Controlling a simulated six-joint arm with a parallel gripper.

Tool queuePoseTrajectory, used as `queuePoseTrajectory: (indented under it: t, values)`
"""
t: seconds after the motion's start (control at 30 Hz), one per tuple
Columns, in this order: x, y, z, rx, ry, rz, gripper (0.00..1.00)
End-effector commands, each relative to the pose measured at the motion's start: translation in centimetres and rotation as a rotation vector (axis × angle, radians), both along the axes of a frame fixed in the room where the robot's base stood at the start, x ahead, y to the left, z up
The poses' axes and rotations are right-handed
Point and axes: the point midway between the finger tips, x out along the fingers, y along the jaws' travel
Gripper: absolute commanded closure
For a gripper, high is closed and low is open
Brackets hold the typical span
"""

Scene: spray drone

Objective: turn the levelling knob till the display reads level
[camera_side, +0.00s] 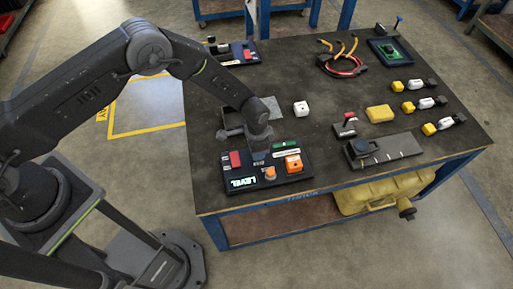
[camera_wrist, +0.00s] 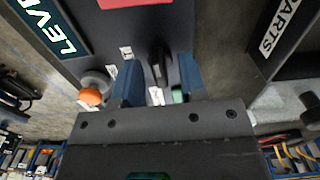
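The dark control panel (camera_side: 240,172) lies at the table's near left corner, with LEVEL lettering (camera_side: 243,183) at its front left. My gripper (camera_side: 258,155) points down over the panel's middle. In the wrist view its two blue fingers (camera_wrist: 158,88) are apart, with a slim dark knob-like part (camera_wrist: 157,65) between them. I see gaps on both sides of it. This part is hidden behind my gripper in the side view.
A white cube (camera_side: 301,108) and a grey tray (camera_side: 264,107) stand behind. The table's front edge is near.

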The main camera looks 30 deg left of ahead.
Motion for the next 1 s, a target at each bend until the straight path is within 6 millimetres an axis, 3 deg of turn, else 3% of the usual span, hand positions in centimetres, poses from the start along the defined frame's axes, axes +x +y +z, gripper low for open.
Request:
queuePoseTrajectory:
  t: [0.27, 0.7, 1.0]
  values:
    - [0.1, 0.0, 0.9, -0.001, -0.002, 0.000, 0.62]
    - [0.1, 0.0, 9.9, -0.002, -0.004, 0.000, 0.62]
    - [0.0, 0.0, 13.5, -0.001, -0.001, 0.000, 0.62]
